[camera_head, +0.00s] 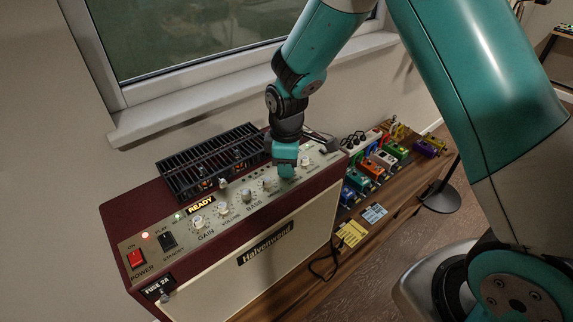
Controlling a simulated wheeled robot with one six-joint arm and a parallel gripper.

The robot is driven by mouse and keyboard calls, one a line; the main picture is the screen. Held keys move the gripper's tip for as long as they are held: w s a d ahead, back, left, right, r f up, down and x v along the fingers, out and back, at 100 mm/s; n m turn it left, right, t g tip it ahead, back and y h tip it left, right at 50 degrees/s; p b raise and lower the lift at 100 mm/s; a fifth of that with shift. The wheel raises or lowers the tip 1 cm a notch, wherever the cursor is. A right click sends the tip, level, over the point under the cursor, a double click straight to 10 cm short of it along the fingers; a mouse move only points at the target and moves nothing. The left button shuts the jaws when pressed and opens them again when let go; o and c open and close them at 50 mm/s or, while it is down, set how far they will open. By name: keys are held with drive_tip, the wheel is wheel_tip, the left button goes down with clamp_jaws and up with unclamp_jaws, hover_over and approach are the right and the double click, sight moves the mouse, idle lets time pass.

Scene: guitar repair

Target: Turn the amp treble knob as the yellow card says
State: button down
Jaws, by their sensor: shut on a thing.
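The amp (187,258) is a dark red cabinet with a cream front and a slanted control panel on top, carrying a row of pale knobs. The gain knob (197,221) and bass knob (246,196) stand clear at the left of the row. My gripper (286,172) points down onto the panel farther right and is shut on a knob there. The fingers hide that knob, its pointer and most of its label, so I cannot read which it is. The yellow card (351,233) lies right of the amp; its writing is too small to read.
A black grille (208,160) stands behind the knobs. Several coloured pedals (371,170) and a blue-grey card (374,213) lie on the wooden bench at right. A window sill runs behind.

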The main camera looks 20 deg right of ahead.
drive_tip(key=shift+d, duration=0.1)
drive_tip(key=c, duration=1)
unclamp_jaws()
drive_tip(key=shift+r, duration=0.1)
wheel_tip(320, 180, up, 17)
drive_tip(key=b, duration=0.3)
drive_tip(key=shift+r, duration=0.15)
drive_tip(key=s+a+m+y, duration=0.2)
drive_tip(key=s, duration=1)
drive_tip(key=s+a+r+m+y, duration=0.1)
drive_tip(key=s+a+m+y, duration=0.1)
drive_tip(key=s, duration=1.1)
drive_tip(key=shift+a+m, duration=0.35)
drive_tip(key=shift+m, duration=0.45)
